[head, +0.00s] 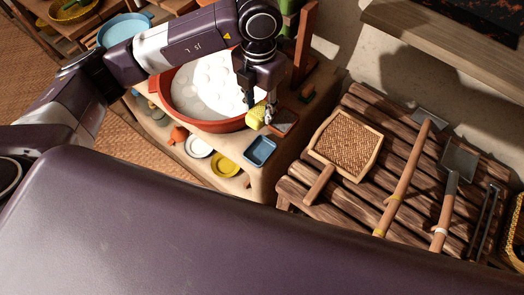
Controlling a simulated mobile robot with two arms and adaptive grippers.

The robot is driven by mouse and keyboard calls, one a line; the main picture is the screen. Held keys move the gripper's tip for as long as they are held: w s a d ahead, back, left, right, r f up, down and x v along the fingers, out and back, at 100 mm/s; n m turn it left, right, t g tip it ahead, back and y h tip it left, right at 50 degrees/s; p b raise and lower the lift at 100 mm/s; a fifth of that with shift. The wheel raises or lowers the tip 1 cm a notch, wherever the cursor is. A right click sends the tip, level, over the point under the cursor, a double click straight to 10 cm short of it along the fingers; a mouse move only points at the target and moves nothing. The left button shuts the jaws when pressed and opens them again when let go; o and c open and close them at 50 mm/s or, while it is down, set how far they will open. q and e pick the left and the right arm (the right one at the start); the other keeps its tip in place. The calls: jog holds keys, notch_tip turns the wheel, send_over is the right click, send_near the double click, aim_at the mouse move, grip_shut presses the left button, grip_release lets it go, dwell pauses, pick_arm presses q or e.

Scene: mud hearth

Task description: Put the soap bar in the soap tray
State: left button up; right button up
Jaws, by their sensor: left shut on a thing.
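The yellow soap bar (256,116) is in my left gripper (258,105), which is shut on it. The gripper points down and partly covers the bar. It is at the right rim of a red basin (181,119) of white suds. A small grey tray with a brownish edge (286,123) lies just right of the bar on the stand's top and looks like the soap tray. I cannot tell whether the bar touches the basin rim or the tray. My right gripper is not in view.
A reddish upright post (304,45) stands behind the grey tray. A slatted wooden bench (340,197) on the right holds a woven sieve (346,144) and long-handled tools.

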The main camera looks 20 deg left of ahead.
pick_arm(q)
notch_tip(320, 180, down, 16)
jog(key=p, duration=0.3)
jog(key=shift+a+r, duration=0.1)
jog(key=shift+r, duration=0.05)
notch_tip(320, 180, down, 3)
jog(key=shift+f+p, duration=0.1)
jog(key=shift+p, duration=0.2)
jog(key=shift+f, duration=0.15)
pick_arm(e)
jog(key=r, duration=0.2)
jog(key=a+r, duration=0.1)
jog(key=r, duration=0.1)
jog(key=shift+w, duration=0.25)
pick_arm(q)
jog(key=shift+f, duration=0.1)
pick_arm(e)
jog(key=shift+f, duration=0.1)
pick_arm(q)
jog(key=shift+f, duration=0.15)
jog(key=o, duration=1.2)
